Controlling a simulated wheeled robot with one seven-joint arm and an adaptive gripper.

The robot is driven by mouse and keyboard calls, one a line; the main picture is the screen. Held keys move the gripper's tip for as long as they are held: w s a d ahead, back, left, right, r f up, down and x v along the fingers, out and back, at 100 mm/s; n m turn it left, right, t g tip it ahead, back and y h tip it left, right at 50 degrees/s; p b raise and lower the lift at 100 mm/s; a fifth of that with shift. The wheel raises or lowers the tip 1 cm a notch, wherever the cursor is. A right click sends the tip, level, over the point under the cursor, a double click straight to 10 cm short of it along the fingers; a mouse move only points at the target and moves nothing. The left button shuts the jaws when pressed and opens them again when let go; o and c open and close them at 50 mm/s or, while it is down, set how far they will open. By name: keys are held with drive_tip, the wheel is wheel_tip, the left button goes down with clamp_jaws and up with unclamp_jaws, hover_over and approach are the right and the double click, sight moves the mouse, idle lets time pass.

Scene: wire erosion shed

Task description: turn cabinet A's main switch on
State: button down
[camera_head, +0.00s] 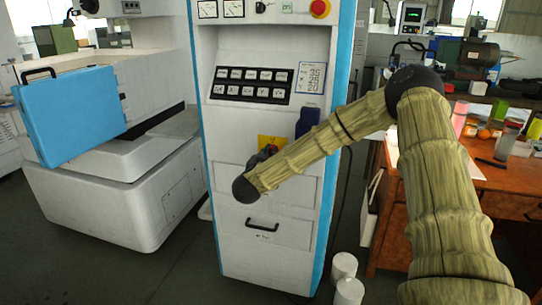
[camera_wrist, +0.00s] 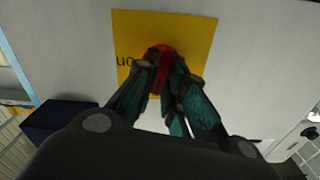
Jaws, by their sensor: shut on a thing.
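A tall white cabinet (camera_head: 262,195) with light blue edges stands at the centre of the head view; I see no letter A on it. A yellow plate (camera_head: 270,141) sits on its front, mostly behind my arm. In the wrist view the yellow plate (camera_wrist: 140,28) carries partly covered dark lettering and a red switch handle (camera_wrist: 161,52). My gripper (camera_wrist: 164,76) is shut on the red handle, its fingers on either side. In the head view my gripper (camera_head: 266,153) is small and dark against the plate. The handle's exact angle is hard to tell.
A dark blue box (camera_head: 307,121) sits right of the plate. Above are a black button panel (camera_head: 250,80) and a red emergency button (camera_head: 320,8). A drawer handle (camera_head: 262,225) is below. White cylinders (camera_head: 347,280) stand on the floor; a cluttered orange bench (camera_head: 495,185) is right.

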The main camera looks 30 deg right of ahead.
drive_tip(key=shift+s+f+m+b, duration=0.15)
drive_tip(key=shift+m+b, duration=1.35)
drive_tip(key=shift+m, duration=1.05)
drive_tip(key=shift+f+m+b, duration=0.2)
drive_tip(key=shift+m+b, duration=1.35)
drive_tip(key=shift+m, duration=1.05)
drive_tip(key=shift+s+f+m+b, duration=0.15)
drive_tip(key=shift+m+b, duration=1.35)
drive_tip(key=shift+m, duration=1.05)
drive_tip(key=c, duration=1.5)
unclamp_jaws()
drive_tip(key=shift+w+d+r, duration=0.1)
drive_tip(key=shift+r, duration=0.05)
drive_tip(key=v, duration=1.2)
